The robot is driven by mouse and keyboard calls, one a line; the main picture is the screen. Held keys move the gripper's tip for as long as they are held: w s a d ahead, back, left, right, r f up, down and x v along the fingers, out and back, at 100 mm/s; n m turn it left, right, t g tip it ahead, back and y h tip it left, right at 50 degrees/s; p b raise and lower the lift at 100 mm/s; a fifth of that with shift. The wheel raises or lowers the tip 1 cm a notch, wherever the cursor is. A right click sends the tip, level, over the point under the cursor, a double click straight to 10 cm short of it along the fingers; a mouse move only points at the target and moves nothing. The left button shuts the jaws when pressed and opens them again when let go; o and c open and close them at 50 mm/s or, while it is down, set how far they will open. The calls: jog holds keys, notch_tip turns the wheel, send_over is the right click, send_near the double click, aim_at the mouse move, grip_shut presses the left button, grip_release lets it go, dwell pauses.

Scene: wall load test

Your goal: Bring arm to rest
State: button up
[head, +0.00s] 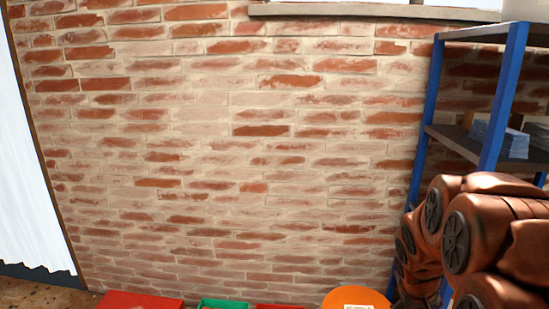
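Copper-brown rounded links with dark round caps, which look like my folded arm (490,235), fill the lower right of the head view. They stand in front of the blue shelf rack and hide its lower part. I cannot make out my gripper or its fingers anywhere in the view, so its state does not show.
A brick wall (230,150) fills the middle. The blue rack (501,95) has grey shelves and a stack of bluish items (500,138). A red object (140,300), green bin (222,303), red bin (280,306) and orange round object (370,296) line the bottom edge.

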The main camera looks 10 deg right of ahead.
jog(key=s+a+r+n+g+y+p, duration=0.1)
jog(key=s+a+r+g+y+p, duration=0.1)
jog(key=s+a+r+p, duration=0.3)
jog(key=s+a+r+n+g+y+p, duration=0.1)
jog(key=s+a+r+p, duration=0.5)
jog(key=s+a+r, duration=0.7)
jog(key=s+a, duration=0.3)
jog(key=a, duration=0.2)
jog(key=shift+a+g+y+p, duration=0.3)
jog(key=shift+a+g+y, duration=0.1)
